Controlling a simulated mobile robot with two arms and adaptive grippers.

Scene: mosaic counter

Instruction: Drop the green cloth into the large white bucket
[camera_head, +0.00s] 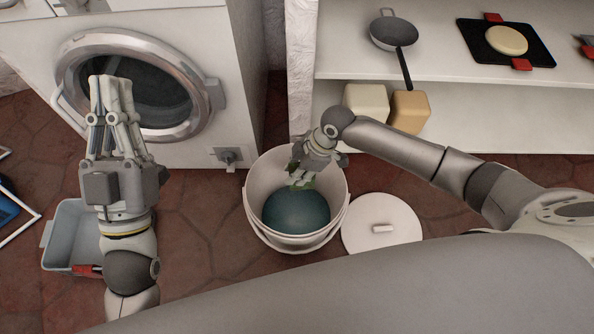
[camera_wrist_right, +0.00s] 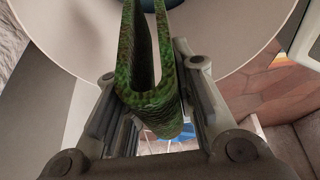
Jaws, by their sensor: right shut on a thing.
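The large white bucket (camera_head: 257,188) stands on the floor in the middle of the head view, with blue-green water or a blue-green bottom inside. My right gripper (camera_head: 303,176) is over the bucket's opening. It is shut on the green cloth (camera_head: 297,184), which is mostly hidden by the gripper there. In the right wrist view the cloth (camera_wrist_right: 150,95) is mottled green, folded in a U shape between the fingers, with the white bucket wall behind it. My left gripper (camera_head: 110,85) is raised in front of the washing machine, its fingers close together, with nothing visible in it.
A white lid (camera_head: 382,224) lies on the floor right of the bucket. A grey-blue tub (camera_head: 66,240) is at the left. The washing machine (camera_head: 205,140) stands behind. A white shelf (camera_head: 450,70) with a pan (camera_head: 393,33) and a board (camera_head: 480,40) is at the back right.

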